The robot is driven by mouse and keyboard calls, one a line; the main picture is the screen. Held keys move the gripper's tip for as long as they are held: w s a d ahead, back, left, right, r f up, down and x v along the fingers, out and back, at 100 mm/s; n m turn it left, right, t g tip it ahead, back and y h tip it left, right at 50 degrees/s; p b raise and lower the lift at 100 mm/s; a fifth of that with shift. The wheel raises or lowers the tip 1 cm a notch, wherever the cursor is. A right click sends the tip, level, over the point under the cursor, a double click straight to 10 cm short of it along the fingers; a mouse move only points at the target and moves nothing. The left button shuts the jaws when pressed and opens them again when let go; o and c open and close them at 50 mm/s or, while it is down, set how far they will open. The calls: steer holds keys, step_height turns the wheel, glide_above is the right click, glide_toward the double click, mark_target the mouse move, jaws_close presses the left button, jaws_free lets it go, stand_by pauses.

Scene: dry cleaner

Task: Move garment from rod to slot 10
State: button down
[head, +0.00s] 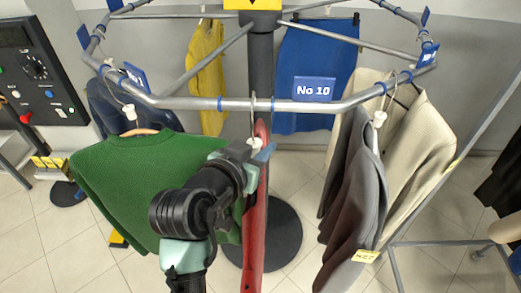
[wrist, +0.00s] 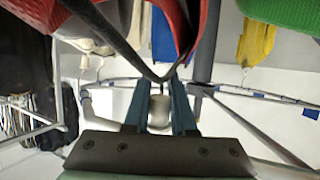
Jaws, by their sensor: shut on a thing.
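A red garment (head: 259,215) hangs nearly edge-on below the front rail of the round carousel. My gripper (head: 262,153) is shut on the neck of its hanger, just under the rail. In the wrist view my gripper's fingers (wrist: 158,100) stand either side of a pale knob (wrist: 159,113), with the dark hanger (wrist: 160,75) and red cloth (wrist: 192,28) beyond. The metal hook (head: 253,105) reaches up to the rail (head: 205,103), left of the blue No 10 sign (head: 314,89). I cannot tell whether the rail bears its weight.
A green sweater (head: 130,180) hangs close on the left, and a grey jacket (head: 355,190) and cream garment (head: 420,140) hang on the right. Yellow (head: 206,75) and blue (head: 315,70) garments hang behind. The carousel's dark post (head: 262,70) stands behind the red garment.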

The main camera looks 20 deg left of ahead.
steer(key=shift+w+a+r+b, duration=0.1)
steer(key=shift+w+a+b, duration=0.15)
steer(key=shift+w, duration=0.85)
steer(key=shift+w+a+b, duration=0.1)
steer(key=shift+w+a, duration=0.25)
steer(key=shift+w, duration=0.7)
steer(key=shift+f+b, duration=1.4)
steer(key=shift+f, duration=0.4)
steer(key=c, duration=0.7)
jaws_free()
steer(key=shift+o, duration=0.2)
steer(key=shift+f, duration=0.1)
